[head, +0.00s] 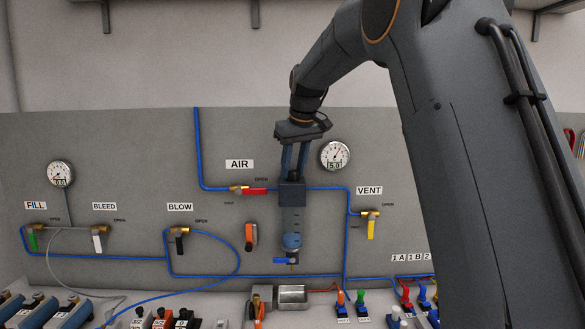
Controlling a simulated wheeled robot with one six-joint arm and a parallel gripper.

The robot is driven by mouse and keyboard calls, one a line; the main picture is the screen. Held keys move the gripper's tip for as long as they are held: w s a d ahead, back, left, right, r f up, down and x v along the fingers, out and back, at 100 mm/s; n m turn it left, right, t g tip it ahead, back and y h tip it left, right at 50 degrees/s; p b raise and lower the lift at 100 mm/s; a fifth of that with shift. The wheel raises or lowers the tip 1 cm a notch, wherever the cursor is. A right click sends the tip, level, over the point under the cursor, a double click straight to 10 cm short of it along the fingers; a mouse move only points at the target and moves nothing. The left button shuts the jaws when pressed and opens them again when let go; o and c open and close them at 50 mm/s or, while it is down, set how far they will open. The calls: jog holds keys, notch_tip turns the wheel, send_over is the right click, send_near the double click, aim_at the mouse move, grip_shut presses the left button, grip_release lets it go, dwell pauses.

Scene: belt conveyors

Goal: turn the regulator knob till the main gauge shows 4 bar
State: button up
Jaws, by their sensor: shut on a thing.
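The regulator (292,195) is a dark block on the grey panel, with a bowl and a blue-handled drain below it. My gripper (294,172) points down from above, its two fingers closed around the regulator knob at the top of the block. The fingers largely hide the knob. The main gauge (335,155) is a round white dial to the right of my gripper. Its display reads 5.0. My arm does not cover it.
A second gauge (60,174) at the left reads 0.0. A red AIR valve lever (253,191) lies level left of the regulator; a yellow VENT lever (371,229) hangs at its right. Blue pipes run across the panel.

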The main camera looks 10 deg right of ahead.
jog(key=n+y, duration=0.1)
jog(key=n, duration=0.3)
jog(key=shift+w+d+n+g+y, duration=0.1)
jog(key=shift+d+n+g+y, duration=0.1)
jog(key=shift+n+g+y, duration=0.2)
dwell(0.4)
jog(key=o, duration=1)
jog(key=shift+o, duration=0.2)
jog(key=shift+r, duration=0.1)
jog(key=b+v, duration=0.2)
jog(key=v, duration=0.5)
jog(key=shift+r+b, duration=0.35)
jog(key=shift+b, duration=0.05)
jog(key=shift+d, duration=0.15)
